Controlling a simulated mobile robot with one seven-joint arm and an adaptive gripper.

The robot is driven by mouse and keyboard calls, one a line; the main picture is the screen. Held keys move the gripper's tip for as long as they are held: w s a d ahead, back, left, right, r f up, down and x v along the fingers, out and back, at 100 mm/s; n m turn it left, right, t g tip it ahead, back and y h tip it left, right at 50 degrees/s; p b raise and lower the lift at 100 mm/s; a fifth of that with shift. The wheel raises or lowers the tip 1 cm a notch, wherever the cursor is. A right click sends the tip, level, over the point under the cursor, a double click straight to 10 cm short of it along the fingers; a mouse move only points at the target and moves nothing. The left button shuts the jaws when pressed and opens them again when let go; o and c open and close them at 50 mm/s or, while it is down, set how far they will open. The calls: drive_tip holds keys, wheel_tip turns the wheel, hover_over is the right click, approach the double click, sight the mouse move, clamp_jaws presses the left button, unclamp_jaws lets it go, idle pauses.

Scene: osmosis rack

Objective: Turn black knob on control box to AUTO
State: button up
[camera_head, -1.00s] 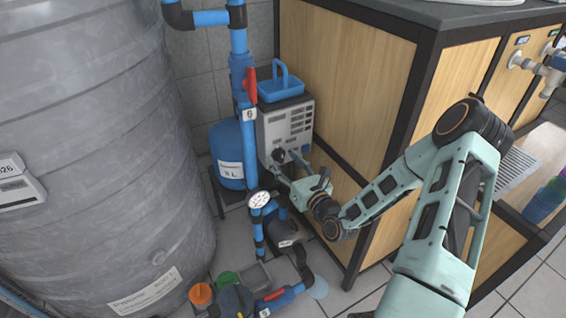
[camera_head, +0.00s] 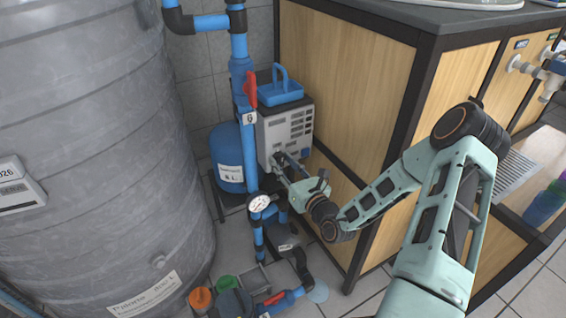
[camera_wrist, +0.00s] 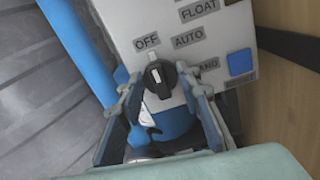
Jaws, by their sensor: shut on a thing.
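The control box (camera_head: 286,127) is a pale box with vents on its side and a blue tray-like top, beside the wooden cabinet. In the wrist view its front face (camera_wrist: 222,38) carries the labels OFF, AUTO, FLOAT and a partly covered one. The black knob (camera_wrist: 158,79) sits below OFF and AUTO. Its white mark points up, slightly left, towards OFF. My gripper (camera_head: 279,158) is at the box's lower front. In the wrist view my gripper (camera_wrist: 157,80) has one finger on each side of the knob and is shut on it. The fingers hide the knob in the head view.
A large grey tank (camera_head: 100,140) fills the left. A blue vertical pipe (camera_head: 243,85) with a red handle and a gauge (camera_head: 259,202) stand close to my gripper. A blue vessel (camera_head: 229,150) is behind the pipe. The wooden cabinet (camera_head: 345,80) is close on the right.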

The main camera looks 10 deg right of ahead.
drive_tip(key=shift+r+p, duration=0.1)
drive_tip(key=shift+p, duration=0.2)
drive_tip(key=m+p, duration=0.2)
drive_tip(key=p, duration=0.1)
drive_tip(key=shift+r, duration=0.15)
drive_tip(key=shift+m+p, duration=0.9)
drive_tip(key=shift+p, duration=0.25)
drive_tip(key=m+p, duration=0.3)
drive_tip(key=shift+f+m+p, duration=0.35)
drive_tip(key=shift+m+p, duration=0.55)
drive_tip(key=shift+m, duration=0.4)
drive_tip(key=o, duration=1.2)
drive_tip(key=shift+c, duration=0.2)
drive_tip(key=v, duration=1.2)
